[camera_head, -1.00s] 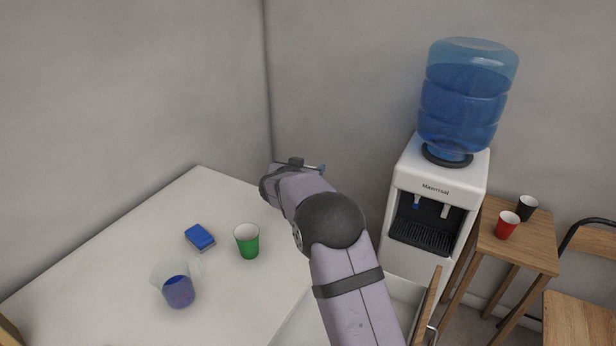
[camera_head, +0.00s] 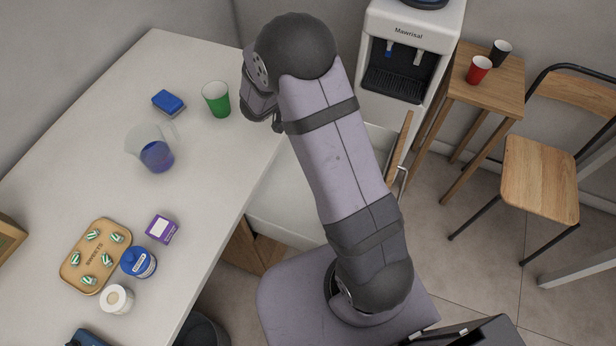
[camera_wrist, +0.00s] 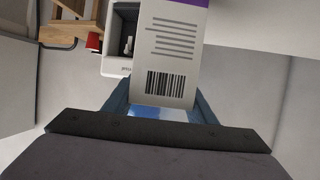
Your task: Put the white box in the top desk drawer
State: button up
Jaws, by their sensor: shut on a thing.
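The white box (camera_wrist: 172,60), with a barcode, printed lines and a purple edge, is between the blue fingers of my gripper (camera_wrist: 157,108) in the wrist view. My gripper is shut on it. In the head view my own arm hides the box and the fingertips. The top desk drawer (camera_head: 290,212) is pulled open at the desk's right side, with a pale inside and a wooden front (camera_head: 401,148) with a metal handle. My arm crosses over it and covers its middle. I cannot tell the box's height above it.
The white desk (camera_head: 210,165) holds a green cup (camera_head: 216,99), blue sponge (camera_head: 168,101), measuring jug (camera_head: 156,155), purple carton (camera_head: 161,229), blue-capped jar (camera_head: 138,262), white jar (camera_head: 116,298) and sweets tray (camera_head: 72,277). A water dispenser (camera_head: 408,50), stool (camera_head: 490,80) and chair (camera_head: 540,175) stand right.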

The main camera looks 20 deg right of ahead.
jog(key=s+a+f+n+t+y+b, duration=0.1)
jog(key=s+a+f+b, duration=0.1)
jog(key=s+a+f, duration=0.4)
jog(key=s+a+f+b, duration=0.15)
jog(key=s+f, duration=0.25)
jog(key=s, duration=0.4)
jog(key=s+a+f+n+t+y+b, duration=0.1)
jog(key=s+a+f+b, duration=0.1)
jog(key=s+a+f, duration=0.4)
notch_tip(320, 180, down, 9)
jog(key=d, duration=0.2)
jog(key=shift+s, duration=0.25)
jog(key=shift+f, duration=0.2)
jog(key=o, duration=1.1)
